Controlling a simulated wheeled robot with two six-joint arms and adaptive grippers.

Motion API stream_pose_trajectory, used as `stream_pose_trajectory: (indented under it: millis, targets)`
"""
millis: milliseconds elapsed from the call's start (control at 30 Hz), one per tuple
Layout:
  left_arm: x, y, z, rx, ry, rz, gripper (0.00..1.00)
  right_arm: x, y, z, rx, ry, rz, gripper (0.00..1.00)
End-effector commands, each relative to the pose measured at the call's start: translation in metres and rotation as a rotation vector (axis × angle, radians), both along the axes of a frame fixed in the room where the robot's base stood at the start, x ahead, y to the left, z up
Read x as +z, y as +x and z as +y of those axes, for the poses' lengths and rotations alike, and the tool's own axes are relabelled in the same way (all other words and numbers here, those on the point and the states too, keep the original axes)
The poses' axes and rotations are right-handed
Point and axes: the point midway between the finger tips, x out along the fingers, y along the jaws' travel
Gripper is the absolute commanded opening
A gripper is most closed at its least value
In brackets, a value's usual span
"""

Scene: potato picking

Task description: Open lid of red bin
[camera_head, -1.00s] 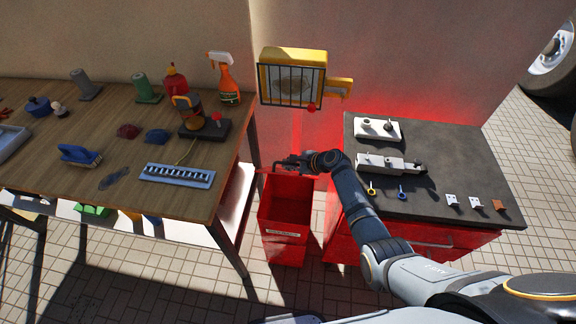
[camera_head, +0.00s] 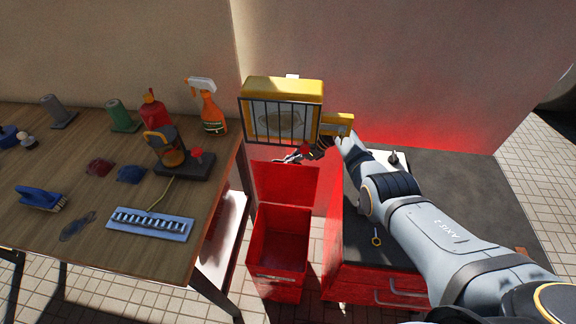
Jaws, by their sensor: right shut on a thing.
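The red bin (camera_head: 280,275) stands on the floor between the wooden table and the dark-topped cabinet. Its lid (camera_head: 287,185) is raised and stands up at the back of the opening, with a flat red face showing. The inside of the bin is in view and looks empty. My right gripper (camera_head: 298,155) is at the top edge of the lid, shut on it, just below the yellow caged box. Its fingertips are small and partly dark against the background. My left gripper is not in view.
The wooden table (camera_head: 75,235) at left holds a spray bottle (camera_head: 209,108), a blue brush (camera_head: 41,199) and other items. The yellow caged box (camera_head: 284,95) sits on the wall close above my gripper. The dark-topped cabinet (camera_head: 478,195) stands at right, under my right arm.

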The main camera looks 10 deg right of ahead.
Motion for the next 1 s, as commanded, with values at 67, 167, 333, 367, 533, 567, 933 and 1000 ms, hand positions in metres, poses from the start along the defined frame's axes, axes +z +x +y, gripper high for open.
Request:
stream_pose_trajectory:
  millis: [67,167,333,367,533,567,933,1000]
  targets:
    - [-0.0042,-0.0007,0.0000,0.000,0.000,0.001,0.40,-0.0035,-0.0011,0.0002,0.000,0.003,0.015,0.00]
    - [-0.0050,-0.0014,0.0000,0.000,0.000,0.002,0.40,-0.0036,-0.0014,0.0001,0.000,0.005,0.023,0.00]
    - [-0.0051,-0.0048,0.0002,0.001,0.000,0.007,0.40,-0.0028,-0.0012,-0.0003,-0.001,0.005,0.025,0.00]
    - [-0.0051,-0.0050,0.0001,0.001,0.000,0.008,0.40,-0.0027,-0.0011,-0.0004,-0.001,0.005,0.025,0.00]
    - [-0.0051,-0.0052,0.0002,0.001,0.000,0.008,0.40,-0.0026,-0.0007,-0.0007,-0.001,0.004,0.023,0.00]
    - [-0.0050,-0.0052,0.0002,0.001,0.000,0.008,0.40,-0.0025,-0.0005,-0.0008,-0.002,0.004,0.022,0.12]
    - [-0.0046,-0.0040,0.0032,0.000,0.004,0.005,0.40,-0.0012,-0.0005,-0.0011,0.000,0.005,0.021,0.21]
    - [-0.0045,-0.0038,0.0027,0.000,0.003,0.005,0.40,0.0012,-0.0005,-0.0041,-0.001,0.006,0.022,0.21]
